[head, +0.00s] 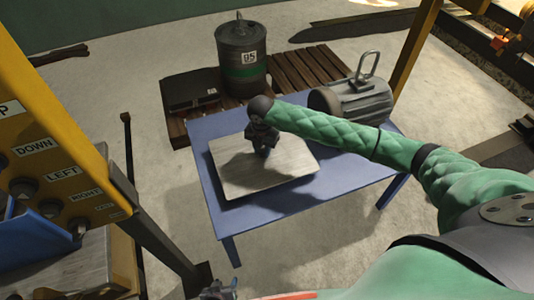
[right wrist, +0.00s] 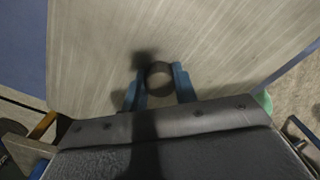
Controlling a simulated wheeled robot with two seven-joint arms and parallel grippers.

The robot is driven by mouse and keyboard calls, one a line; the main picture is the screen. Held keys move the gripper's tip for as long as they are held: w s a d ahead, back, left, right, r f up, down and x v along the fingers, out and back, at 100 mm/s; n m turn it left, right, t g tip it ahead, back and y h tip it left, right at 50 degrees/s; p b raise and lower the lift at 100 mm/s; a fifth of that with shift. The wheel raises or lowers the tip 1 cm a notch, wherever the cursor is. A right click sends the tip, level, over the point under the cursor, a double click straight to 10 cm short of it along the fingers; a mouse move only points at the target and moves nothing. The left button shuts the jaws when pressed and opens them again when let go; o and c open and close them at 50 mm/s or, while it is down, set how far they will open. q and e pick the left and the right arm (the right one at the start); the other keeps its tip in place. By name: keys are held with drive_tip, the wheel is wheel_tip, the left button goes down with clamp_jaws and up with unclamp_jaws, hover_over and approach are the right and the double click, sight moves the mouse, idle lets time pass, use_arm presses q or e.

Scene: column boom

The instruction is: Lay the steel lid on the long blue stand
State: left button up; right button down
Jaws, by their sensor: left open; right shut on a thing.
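The steel lid (head: 240,178) is a flat brushed grey plate over the long blue stand (head: 345,176), which looks like a low table with legs. My right gripper (head: 265,150) points down at the middle of the lid. In the right wrist view its blue fingers (right wrist: 160,88) are shut around a dark round knob (right wrist: 159,76) on the lid (right wrist: 205,40). Blue shows past the lid's edges. I cannot tell whether the lid touches the stand or hovers just above it. My left gripper (head: 221,291) is at the bottom edge, small and partly cut off, away from the lid.
A grey motor (head: 352,102) with a handle is at the stand's back right. Behind are a wooden pallet (head: 292,72), a dark drum (head: 242,62) and a black box (head: 190,93). A yellow frame with labelled buttons (head: 55,140) stands at left.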

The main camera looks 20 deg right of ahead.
sight(261, 155)
drive_tip(key=shift+w+f, duration=0.3)
drive_tip(key=shift+w, duration=0.25)
wheel_tip(261, 155, down, 3)
drive_tip(key=shift+f, duration=0.4)
drive_tip(key=c, duration=1.1)
unclamp_jaws()
drive_tip(key=shift+s+f, duration=0.1)
drive_tip(key=shift+f, duration=0.05)
wheel_tip(261, 155, up, 12)
drive_tip(key=shift+r, duration=0.1)
